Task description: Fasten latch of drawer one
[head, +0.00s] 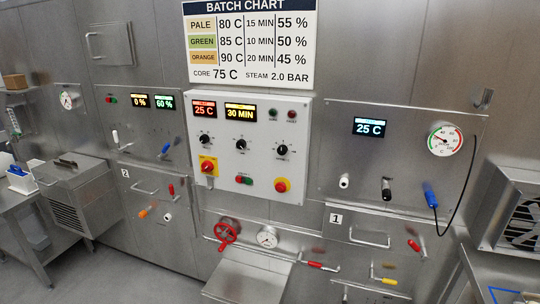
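Drawer one is the steel front (345,252) marked by a "1" label (336,219) at the lower right of the head view. It has a pale bar handle (370,238). A small red-gripped lever (415,247), apparently its latch, sits to the right of the handle and is tilted. Whether it is fastened, and whether the drawer is fully closed, I cannot tell. Neither of my grippers is in view.
A yellow-handled lever (385,280) and a red-handled lever (317,265) sit low near drawer one. A steel box (250,283) juts out at the bottom middle. A black cable (471,175) hangs at right. Drawer two (136,199) is at left.

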